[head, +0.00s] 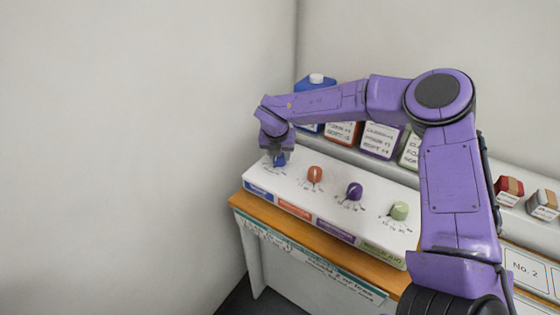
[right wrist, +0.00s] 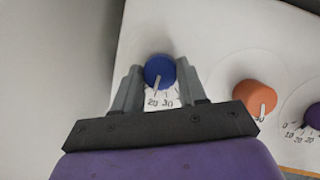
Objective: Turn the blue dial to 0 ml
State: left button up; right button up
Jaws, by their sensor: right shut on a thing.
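The blue dial (head: 280,161) sits at the left end of a white sloping panel (head: 328,212). In the right wrist view the blue dial (right wrist: 159,69) stands between the two grey fingers of my right gripper (right wrist: 159,76), which is shut on it. Its white pointer line points down and slightly left, near the printed 20, with 30 beside it. The dial's other numbers are hidden by the gripper. In the head view my right gripper (head: 277,154) reaches down onto the dial and partly covers it. My left gripper is in neither view.
An orange dial (head: 315,174), a purple dial (head: 354,190) and a green dial (head: 399,210) follow to the right on the panel. Labelled containers, including a blue one (head: 309,89), stand behind. A wall closes off the left.

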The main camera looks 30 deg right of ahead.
jog(key=m+b, duration=0.1)
jog(key=m, duration=0.1)
jog(key=m+g+b, duration=0.1)
jog(key=b, duration=0.1)
jog(key=m+g+h+b, duration=0.1)
jog(key=m, duration=0.1)
jog(key=shift+w+f+m+b, duration=0.2)
jog(key=shift+f+m+b, duration=0.1)
jog(key=shift+b, duration=0.1)
jog(key=shift+w+r+m+g+b, duration=0.15)
jog(key=shift+m+g+b, duration=0.3)
jog(key=shift+m, duration=0.45)
jog(key=shift+s+r+m+g+b, duration=0.1)
jog(key=shift+m+g+b, duration=0.15)
jog(key=shift+m+b, duration=0.55)
jog(key=shift+m, duration=0.3)
jog(key=o, duration=1)
jog(key=shift+o, duration=0.2)
jog(key=v, duration=1)
jog(key=shift+a+r, duration=0.25)
jog(key=shift+r, duration=0.1)
